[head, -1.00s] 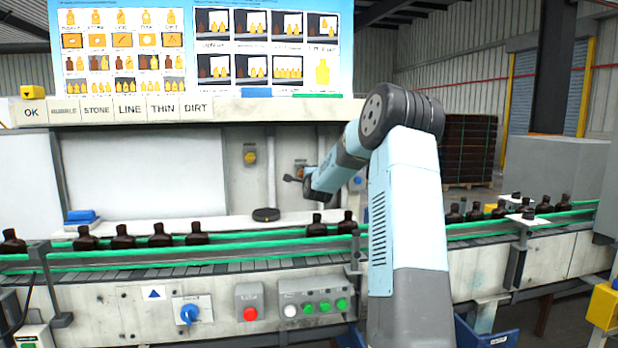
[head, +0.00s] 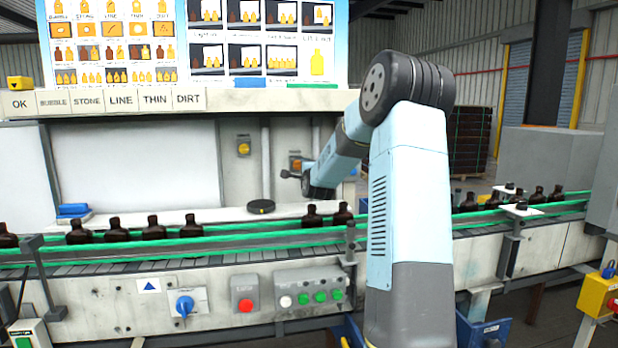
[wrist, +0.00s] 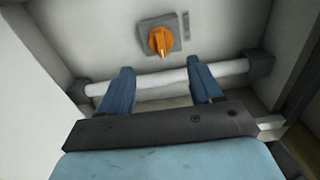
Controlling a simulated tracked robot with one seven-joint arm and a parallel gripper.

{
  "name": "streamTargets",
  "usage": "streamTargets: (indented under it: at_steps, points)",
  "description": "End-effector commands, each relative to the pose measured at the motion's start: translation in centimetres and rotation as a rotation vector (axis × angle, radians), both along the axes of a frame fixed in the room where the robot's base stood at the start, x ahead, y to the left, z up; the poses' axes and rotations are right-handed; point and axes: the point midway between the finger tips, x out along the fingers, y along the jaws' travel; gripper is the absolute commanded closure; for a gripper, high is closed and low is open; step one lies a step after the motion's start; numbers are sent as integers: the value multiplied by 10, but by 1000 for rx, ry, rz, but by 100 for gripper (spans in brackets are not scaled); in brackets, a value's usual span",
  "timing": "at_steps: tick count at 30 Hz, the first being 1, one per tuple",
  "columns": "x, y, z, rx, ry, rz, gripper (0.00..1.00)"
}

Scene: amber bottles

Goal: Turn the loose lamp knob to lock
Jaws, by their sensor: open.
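An orange knob (wrist: 160,42) sits on a grey square plate on a pale wall in the wrist view, its grip bar close to upright in the picture. In the head view an orange knob (head: 296,163) shows in part behind my gripper (head: 300,177). In the wrist view my gripper (wrist: 162,72) is open and empty, with one blue finger on each side of the knob's line. The fingertips appear below the knob in the picture and apart from it. A white horizontal tube (wrist: 172,82) passes behind the fingers.
A yellow knob (head: 243,147) is on the wall panel to the left. Dark bottles (head: 153,228) stand on the green-railed conveyor (head: 110,246) in front. A black round puck (head: 261,207) lies on the ledge. A blue knob (head: 185,305) and a red button (head: 246,305) are on the front panel.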

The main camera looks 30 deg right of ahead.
Motion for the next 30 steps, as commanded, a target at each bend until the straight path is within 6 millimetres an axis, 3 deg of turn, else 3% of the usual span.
streamTargets:
  at_steps: [6, 13, 30]
  points:
    - [-40, 10, 0, -2, 2, -1, 36]
    - [-66, 18, -1, 1, 2, -1, 36]
    - [-75, 20, -2, 1, 2, -1, 36]
